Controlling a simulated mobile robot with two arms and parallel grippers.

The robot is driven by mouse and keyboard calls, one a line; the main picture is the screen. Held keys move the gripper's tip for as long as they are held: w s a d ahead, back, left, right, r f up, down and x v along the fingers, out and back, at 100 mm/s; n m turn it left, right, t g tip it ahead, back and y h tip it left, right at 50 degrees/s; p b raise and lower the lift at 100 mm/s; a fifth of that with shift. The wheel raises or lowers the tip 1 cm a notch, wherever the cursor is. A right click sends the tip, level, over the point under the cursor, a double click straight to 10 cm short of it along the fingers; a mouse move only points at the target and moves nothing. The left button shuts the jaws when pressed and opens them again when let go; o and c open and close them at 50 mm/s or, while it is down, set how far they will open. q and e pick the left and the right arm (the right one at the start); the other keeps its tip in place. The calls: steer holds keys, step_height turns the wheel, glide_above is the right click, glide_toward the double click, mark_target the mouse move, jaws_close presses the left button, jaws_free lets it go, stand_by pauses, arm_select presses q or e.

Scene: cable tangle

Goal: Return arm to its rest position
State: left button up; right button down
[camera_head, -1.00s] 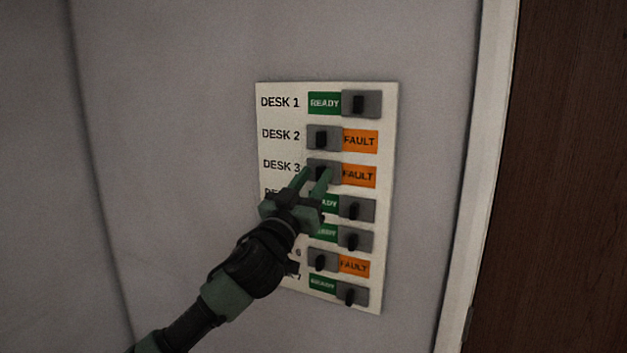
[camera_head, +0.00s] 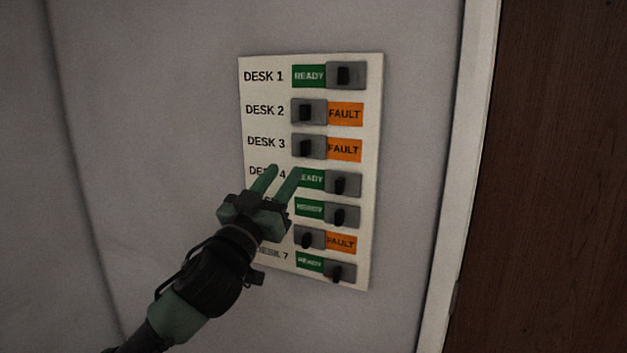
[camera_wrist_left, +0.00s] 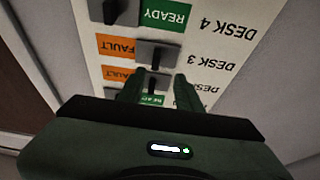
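My left gripper (camera_head: 279,179) is in front of the lower left part of a white wall panel (camera_head: 372,130). Its two green fingers are spread apart with nothing between them. In the left wrist view the open fingers (camera_wrist_left: 158,92) also show, with the panel beyond them. The panel has sliders beside desk labels. The sliders for Desk 2 (camera_head: 307,112) and Desk 3 (camera_head: 307,147) sit left with orange FAULT showing. The Desk 1 slider (camera_head: 345,76) sits right with green READY showing. The gripper and arm hide part of the lower labels. My right gripper is not in view.
A pale wall (camera_head: 150,130) surrounds the panel. A white frame (camera_head: 455,180) and a dark brown door-like surface (camera_head: 545,180) stand to the right. The wall area left of the panel is clear.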

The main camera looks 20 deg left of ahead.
arm_select(q)
steer(key=s+d+f+g+y, duration=0.1)
steer(key=s+f+g, duration=0.2)
steer(key=f, duration=0.7)
steer(key=s+d+f+g, duration=0.1)
steer(key=s+f+g, duration=0.15)
steer(key=f, duration=0.85)
steer(key=s+d+f+g+y, duration=0.1)
steer(key=s+f+g, duration=0.2)
steer(key=f, duration=0.7)
steer(key=s+d+f+m+g+h, duration=0.1)
steer(key=s+d+f+g, duration=0.3)
steer(key=s+f, duration=0.75)
steer(key=s+d+f+m+g, duration=0.1)
steer(key=s+f+g, duration=0.65)
steer(key=s, duration=0.75)
step_height(320, 180, down, 27)
steer(key=s, duration=0.2)
steer(key=s+a+f+g, duration=0.1)
steer(key=s+a+f, duration=0.2)
steer(key=s+f, duration=1.2)
steer(key=shift+s+f, duration=0.15)
steer(key=shift+s, duration=0.4)
